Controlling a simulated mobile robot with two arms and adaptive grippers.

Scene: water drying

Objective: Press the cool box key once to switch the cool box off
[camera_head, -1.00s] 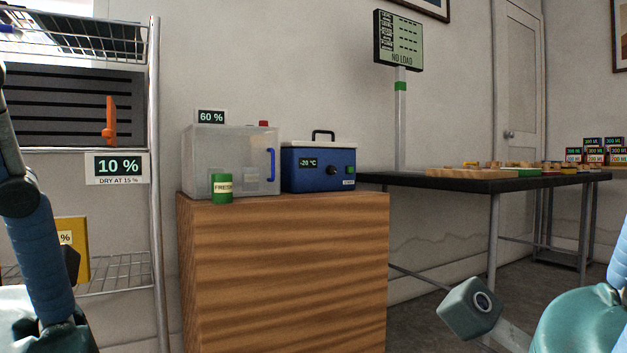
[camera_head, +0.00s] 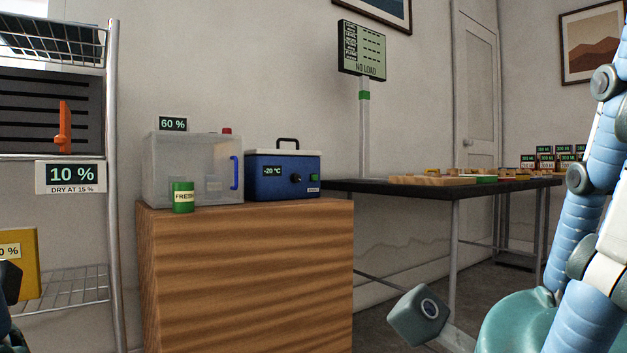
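The cool box (camera_head: 283,180) is a blue box with a white lid and a black handle. It stands on the wooden cabinet, to the right of a clear box. Its front display reads -20 °C, beside a dark round knob (camera_head: 295,179). A small green key (camera_head: 313,178) is at the right of its front. My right arm stands at the right edge of the view, well away from the cool box, and its gripper is out of view. Of my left arm only a dark part shows at the lower left edge; its gripper cannot be made out.
A clear box (camera_head: 164,168) with a blue handle and a 60 % display stands on the wooden cabinet (camera_head: 245,270). A green FRESH can (camera_head: 183,204) is in front of it. A wire rack (camera_head: 112,220) is at left. A dark table (camera_head: 345,187) with a scale display (camera_head: 363,50) is at right.

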